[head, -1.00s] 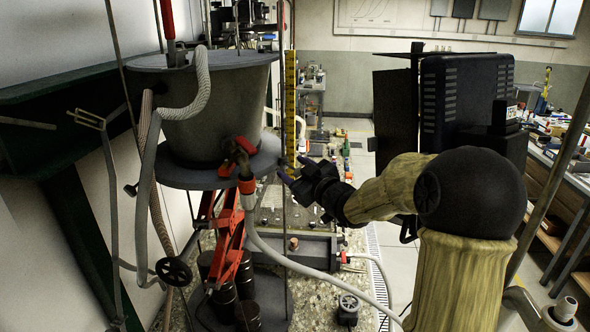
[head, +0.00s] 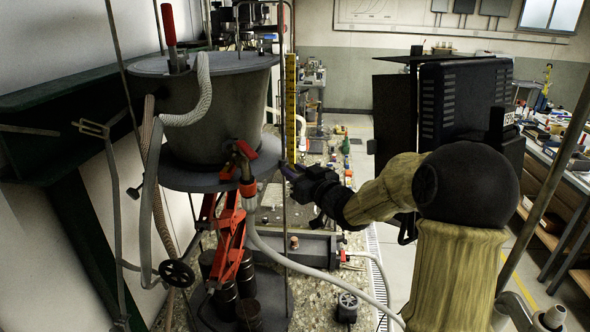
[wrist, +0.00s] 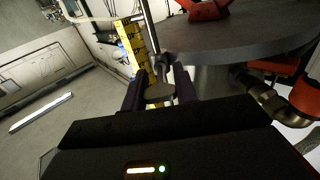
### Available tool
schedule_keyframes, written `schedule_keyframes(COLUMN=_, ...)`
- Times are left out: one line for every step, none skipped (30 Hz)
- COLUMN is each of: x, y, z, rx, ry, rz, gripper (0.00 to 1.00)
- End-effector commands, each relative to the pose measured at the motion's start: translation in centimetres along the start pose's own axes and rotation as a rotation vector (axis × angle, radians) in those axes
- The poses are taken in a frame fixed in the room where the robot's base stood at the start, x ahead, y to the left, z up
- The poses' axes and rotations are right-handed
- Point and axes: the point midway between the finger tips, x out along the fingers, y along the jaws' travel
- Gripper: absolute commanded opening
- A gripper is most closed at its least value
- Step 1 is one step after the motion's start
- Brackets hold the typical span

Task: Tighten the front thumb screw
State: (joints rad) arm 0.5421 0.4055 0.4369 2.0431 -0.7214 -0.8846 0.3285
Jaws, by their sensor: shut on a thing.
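My gripper (head: 287,170) is at the right edge of the round grey platform, beside a thin vertical rod (head: 284,100). In the wrist view its two dark purple fingers (wrist: 159,90) are on either side of the thumb screw. The thumb screw (wrist: 159,93) has a flat, round, brownish-grey head, and the gripper is shut on it. A small dark clamp (wrist: 161,66) sits just beyond the head, at the foot of the rod and by the platform rim. In the head view the screw is too small and covered to make out.
The grey tank (head: 205,115) stands on the platform (head: 190,180), above a red jack (head: 230,245). A yellow ruler (head: 290,100) stands close behind the rod. A red-handled valve (head: 245,155) and pale hose (head: 290,262) are near my gripper. A black monitor-like box (head: 465,100) is at right.

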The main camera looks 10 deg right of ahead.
Motion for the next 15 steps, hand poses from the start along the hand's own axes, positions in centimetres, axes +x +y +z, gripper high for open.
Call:
schedule_keyframes(x=-0.01, y=0.02, z=0.04, rx=0.003, ry=0.0, rz=0.001, gripper=0.06)
schedule_keyframes(x=-0.01, y=0.02, z=0.04, rx=0.003, ry=0.0, rz=0.001, gripper=0.06)
schedule_keyframes(x=-0.01, y=0.02, z=0.04, rx=0.003, ry=0.0, rz=0.001, gripper=0.06)
schedule_keyframes(x=-0.01, y=0.02, z=0.05, rx=0.003, ry=0.0, rz=0.001, gripper=0.06)
schedule_keyframes(x=-0.01, y=0.02, z=0.05, rx=0.002, ry=0.0, rz=0.001, gripper=0.06)
schedule_keyframes(x=-0.01, y=0.03, z=0.05, rx=0.002, ry=0.0, rz=0.001, gripper=0.06)
schedule_keyframes(x=-0.01, y=0.03, z=0.05, rx=0.002, ry=0.0, rz=0.001, gripper=0.31)
schedule_keyframes(x=-0.01, y=0.03, z=0.05, rx=0.002, ry=0.0, rz=0.001, gripper=0.37)
schedule_keyframes(x=-0.01, y=0.03, z=0.05, rx=0.001, ry=0.0, rz=0.001, gripper=0.45)
schedule_keyframes(x=-0.01, y=0.03, z=0.04, rx=0.001, ry=0.0, rz=0.001, gripper=0.51)
schedule_keyframes(x=-0.01, y=0.03, z=0.04, rx=0.001, ry=0.0, rz=0.001, gripper=0.51)
schedule_keyframes(x=-0.01, y=0.03, z=0.04, rx=0.001, ry=0.0, rz=0.001, gripper=0.51)
schedule_keyframes(x=-0.01, y=0.03, z=0.04, rx=0.001, ry=0.0, rz=0.001, gripper=0.51)
schedule_keyframes(x=-0.01, y=0.02, z=0.04, rx=0.001, ry=0.0, rz=0.001, gripper=0.51)
schedule_keyframes(x=-0.01, y=0.02, z=0.03, rx=0.0, ry=0.0, rz=0.001, gripper=0.51)
